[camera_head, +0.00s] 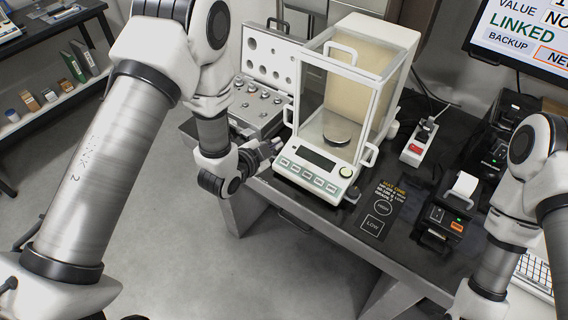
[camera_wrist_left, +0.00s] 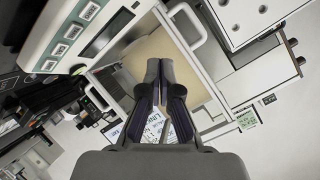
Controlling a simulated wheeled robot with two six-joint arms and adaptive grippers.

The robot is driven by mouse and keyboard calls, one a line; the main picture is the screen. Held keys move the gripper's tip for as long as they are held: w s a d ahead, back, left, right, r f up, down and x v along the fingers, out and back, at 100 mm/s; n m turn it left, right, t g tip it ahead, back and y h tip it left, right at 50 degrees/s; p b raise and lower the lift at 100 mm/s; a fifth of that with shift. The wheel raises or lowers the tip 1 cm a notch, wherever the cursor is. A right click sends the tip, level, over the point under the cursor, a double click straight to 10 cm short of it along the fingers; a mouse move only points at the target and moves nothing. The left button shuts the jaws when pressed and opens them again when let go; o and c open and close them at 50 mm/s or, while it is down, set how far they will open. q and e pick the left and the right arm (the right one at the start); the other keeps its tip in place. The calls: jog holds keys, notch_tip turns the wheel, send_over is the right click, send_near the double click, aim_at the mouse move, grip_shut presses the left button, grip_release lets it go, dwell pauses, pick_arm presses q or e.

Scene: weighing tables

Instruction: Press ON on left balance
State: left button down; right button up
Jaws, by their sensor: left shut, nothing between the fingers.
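The balance (camera_head: 300,181) stands on the dark table in the middle of the head view, with a clear-walled draft shield and a round pan (camera_head: 337,134) inside. In the left wrist view the panel (camera_wrist_left: 57,45) shows at upper left, with the display (camera_wrist_left: 106,36) beside the buttons. My left gripper (camera_head: 274,145) is shut and empty, just left of the balance's front left corner. It also shows in the left wrist view (camera_wrist_left: 165,66). My right gripper is out of view.
An open case of metal weights (camera_head: 274,72) lies behind and left of the balance. A black card (camera_head: 381,207) marked LOW lies to its right, then a small printer (camera_head: 441,218) and a power strip (camera_head: 416,148). The table's front edge is below the balance.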

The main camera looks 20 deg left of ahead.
aim_at(285, 162)
pick_arm(q)
jog(key=f+b, duration=0.1)
jog(key=f, duration=0.1)
jog(key=w+f+b, duration=0.1)
jog(key=f+b, duration=0.1)
jog(key=f, duration=0.1)
jog(key=w+f+b, duration=0.1)
jog(key=f+b, duration=0.1)
jog(key=shift+w+d+f, duration=0.25)
jog(key=shift+d, duration=0.15)
jog(key=shift+w+d+f+b, duration=0.1)
jog(key=shift+w+f+b, duration=0.2)
jog(key=shift+f+b, duration=0.25)
dwell(0.8)
jog(key=shift+w+f+b, duration=0.1)
jog(key=shift+f+b, duration=0.2)
jog(key=shift+b, duration=0.05)
jog(key=shift+w+d+f+b, duration=0.1)
jog(key=shift+f+b, duration=0.25)
dwell(0.5)
jog(key=shift+s+r+p, duration=0.3)
jog(key=shift+r+p, duration=0.25)
jog(key=shift+r, duration=0.2)
